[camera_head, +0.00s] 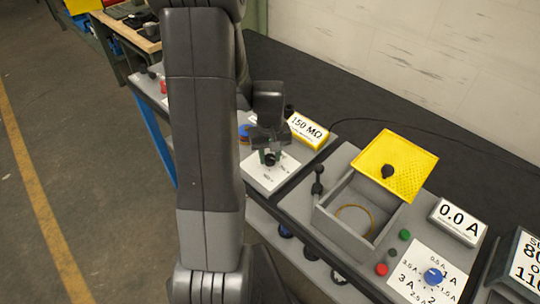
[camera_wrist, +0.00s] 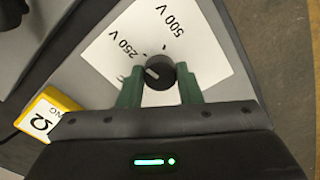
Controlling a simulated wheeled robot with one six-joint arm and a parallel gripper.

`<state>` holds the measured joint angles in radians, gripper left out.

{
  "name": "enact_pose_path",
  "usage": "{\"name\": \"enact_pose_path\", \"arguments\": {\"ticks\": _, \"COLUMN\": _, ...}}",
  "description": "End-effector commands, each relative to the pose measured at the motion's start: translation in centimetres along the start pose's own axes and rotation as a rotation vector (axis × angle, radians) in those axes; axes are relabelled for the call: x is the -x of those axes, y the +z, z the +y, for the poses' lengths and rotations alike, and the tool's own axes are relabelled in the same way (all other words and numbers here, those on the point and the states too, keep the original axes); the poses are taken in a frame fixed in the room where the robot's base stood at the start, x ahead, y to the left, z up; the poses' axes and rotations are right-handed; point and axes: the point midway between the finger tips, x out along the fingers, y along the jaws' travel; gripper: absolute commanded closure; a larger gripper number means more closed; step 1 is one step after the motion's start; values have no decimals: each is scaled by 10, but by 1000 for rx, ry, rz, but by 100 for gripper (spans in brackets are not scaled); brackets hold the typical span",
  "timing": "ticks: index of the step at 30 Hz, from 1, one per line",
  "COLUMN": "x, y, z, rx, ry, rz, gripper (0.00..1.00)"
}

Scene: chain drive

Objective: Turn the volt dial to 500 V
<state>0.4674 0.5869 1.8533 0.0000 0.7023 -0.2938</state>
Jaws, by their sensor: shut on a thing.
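The volt dial (camera_wrist: 160,73) is a black round knob on a white label plate (camera_wrist: 215,70) in the wrist view. The plate reads 250 V at the left and 500 V at the upper right. The knob's white mark points left and slightly down, away from the 500 V label. My gripper (camera_wrist: 161,80) has its green fingers on both sides of the knob, shut on it. In the head view my gripper (camera_head: 268,148) is over the dial (camera_head: 270,159), and the arm hides part of the bench.
A yellow meter reading 150 MΩ (camera_head: 308,130) stands behind the dial plate. To the right are a grey box with a raised yellow lid (camera_head: 397,165), a 0.0 A display (camera_head: 458,221) and a blue dial (camera_head: 433,276). A blue knob (camera_head: 245,131) is close by my gripper.

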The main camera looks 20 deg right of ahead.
Motion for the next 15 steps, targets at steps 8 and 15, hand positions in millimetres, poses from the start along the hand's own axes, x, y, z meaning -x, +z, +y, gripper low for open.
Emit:
{"name": "enact_pose_path", "arguments": {"ticks": 8, "x": -2, "y": -1, "z": 0, "rx": -234, "ry": 1, "rz": 2, "gripper": 91}}
{"name": "enact_pose_path", "arguments": {"ticks": 15, "x": -1, "y": -1, "z": -1, "rx": -464, "ry": 1, "rz": 3, "gripper": 91}}
